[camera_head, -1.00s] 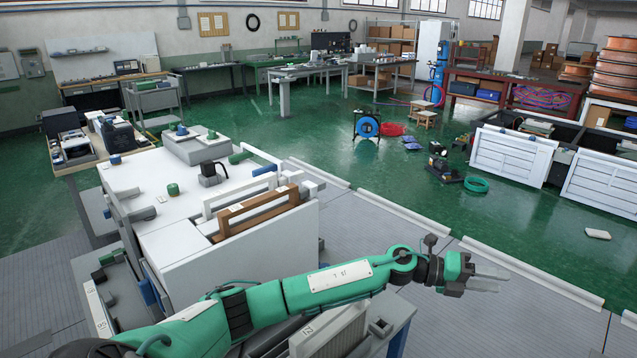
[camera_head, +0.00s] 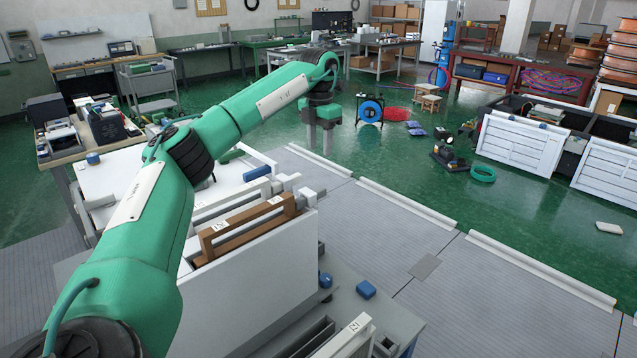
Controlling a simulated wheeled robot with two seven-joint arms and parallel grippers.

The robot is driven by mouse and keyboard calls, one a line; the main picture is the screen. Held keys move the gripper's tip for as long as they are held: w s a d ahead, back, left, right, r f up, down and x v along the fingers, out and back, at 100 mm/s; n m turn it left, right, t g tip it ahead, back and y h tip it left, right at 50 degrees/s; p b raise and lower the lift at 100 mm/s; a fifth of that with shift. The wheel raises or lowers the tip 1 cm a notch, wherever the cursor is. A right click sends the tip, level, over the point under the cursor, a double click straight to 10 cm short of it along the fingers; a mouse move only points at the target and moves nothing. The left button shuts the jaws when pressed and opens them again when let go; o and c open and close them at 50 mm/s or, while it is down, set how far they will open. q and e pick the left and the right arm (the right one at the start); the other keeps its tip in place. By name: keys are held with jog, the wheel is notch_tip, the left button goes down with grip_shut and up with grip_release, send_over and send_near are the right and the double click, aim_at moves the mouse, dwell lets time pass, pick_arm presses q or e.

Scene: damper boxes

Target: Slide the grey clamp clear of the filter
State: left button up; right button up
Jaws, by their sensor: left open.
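A brown-framed filter (camera_head: 247,226) with a white label stands in a slot at the near side of the white box (camera_head: 270,275). Grey clamp pieces (camera_head: 289,183) sit at the right end of that slot, close to the filter's end; I cannot tell exactly how they touch it. My left gripper (camera_head: 319,143) hangs with its fingers pointing down, open and empty. In the picture it is above and right of the clamp, apart from it. My left arm hides much of the box's top. My right gripper is not in view.
A blue handle (camera_head: 257,173) lies just behind the slot. A lower grey unit (camera_head: 385,318) stands in front with a second labelled panel (camera_head: 345,340) and a blue block (camera_head: 366,289).

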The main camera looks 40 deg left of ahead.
aim_at(318, 190)
pick_arm(q)
notch_tip(318, 190, down, 12)
jog(key=p, duration=0.4)
jog(key=shift+s+a, duration=0.1)
jog(key=shift+s, duration=0.05)
jog(key=shift+f+p, duration=0.35)
jog(key=shift+f, duration=0.4)
jog(key=c, duration=0.9)
grip_shut()
